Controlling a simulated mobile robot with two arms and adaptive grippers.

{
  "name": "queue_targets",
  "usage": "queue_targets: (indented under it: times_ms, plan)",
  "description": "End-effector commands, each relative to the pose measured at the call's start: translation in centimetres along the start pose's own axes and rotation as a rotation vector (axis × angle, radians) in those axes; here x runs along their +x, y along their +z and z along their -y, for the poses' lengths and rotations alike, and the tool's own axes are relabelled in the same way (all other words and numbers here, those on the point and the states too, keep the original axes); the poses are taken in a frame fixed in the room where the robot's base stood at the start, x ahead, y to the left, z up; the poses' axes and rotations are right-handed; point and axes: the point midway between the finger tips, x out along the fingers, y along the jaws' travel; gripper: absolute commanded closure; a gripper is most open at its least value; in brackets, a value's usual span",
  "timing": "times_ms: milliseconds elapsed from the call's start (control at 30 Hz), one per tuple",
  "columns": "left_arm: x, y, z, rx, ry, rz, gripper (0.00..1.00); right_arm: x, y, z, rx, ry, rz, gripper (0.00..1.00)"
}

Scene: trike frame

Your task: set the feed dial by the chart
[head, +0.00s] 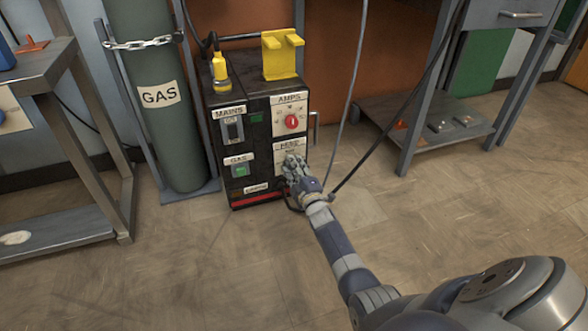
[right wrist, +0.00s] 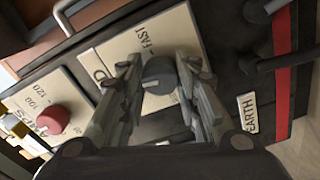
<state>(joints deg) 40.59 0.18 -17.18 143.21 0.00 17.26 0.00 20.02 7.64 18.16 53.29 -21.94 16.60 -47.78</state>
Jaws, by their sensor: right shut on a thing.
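The black welding machine (head: 262,195) stands on the floor against the gas bottle. My right gripper (head: 293,165) is at its lower right panel and hides most of the cream feed plate (head: 289,146). In the right wrist view the gripper (right wrist: 160,82) has its two fingers shut on the round dark feed dial (right wrist: 158,76). I cannot read the dial's pointer. I make out no chart. My left gripper is out of view.
The red amps knob (head: 291,121) sits above the feed plate. A mains switch (head: 232,128) and green gas switch (head: 240,170) are to the left. A dark cable (head: 385,145) hangs close to my right arm. The floor in front is clear.

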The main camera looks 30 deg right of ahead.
Motion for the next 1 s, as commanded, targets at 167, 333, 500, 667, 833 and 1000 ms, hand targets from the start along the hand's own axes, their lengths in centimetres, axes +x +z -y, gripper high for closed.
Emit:
queue_targets:
  times_ms: [167, 333, 500, 667, 833, 1000]
  plan:
    - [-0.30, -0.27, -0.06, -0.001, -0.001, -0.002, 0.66, -0.01, 0.02, 0.11, -0.088, -0.001, 0.001, 0.94]
    - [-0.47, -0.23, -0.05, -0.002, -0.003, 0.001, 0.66, -0.02, 0.03, 0.09, -0.138, -0.002, 0.001, 0.94]
    - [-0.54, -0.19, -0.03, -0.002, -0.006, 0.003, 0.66, -0.02, 0.03, 0.06, -0.157, -0.001, 0.001, 0.94]
    - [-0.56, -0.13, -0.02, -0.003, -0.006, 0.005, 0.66, -0.02, 0.02, 0.06, -0.161, -0.002, 0.001, 0.94]
    - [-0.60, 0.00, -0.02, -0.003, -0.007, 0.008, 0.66, -0.02, 0.02, 0.06, -0.160, -0.002, 0.001, 0.94]
    - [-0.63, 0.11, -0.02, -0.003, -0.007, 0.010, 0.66, -0.02, 0.01, 0.06, -0.159, -0.002, 0.001, 0.49]
